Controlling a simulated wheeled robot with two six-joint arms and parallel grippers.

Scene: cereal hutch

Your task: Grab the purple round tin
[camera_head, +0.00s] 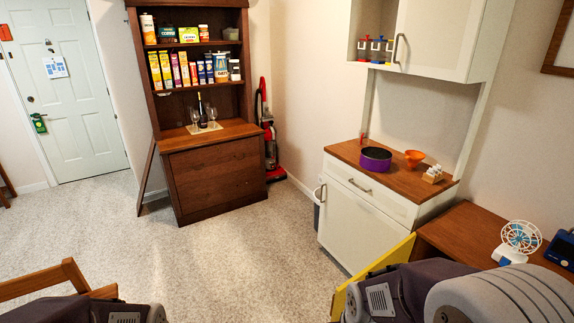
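The purple round tin (375,160) stands on the wooden top of a white cabinet (359,222) against the right wall. It is a low, wide tin with a purple side and a dark inside or top. Nothing touches it. Parts of my arms show along the bottom edge, at the lower left and lower right. Both of my grippers are out of view.
An orange funnel-like item (414,157) and small white items (433,174) stand right of the tin. A white wall cupboard (440,38) hangs above. A yellow panel (385,264) and a wooden table (462,236) are nearer. The carpet (250,255) is clear at centre.

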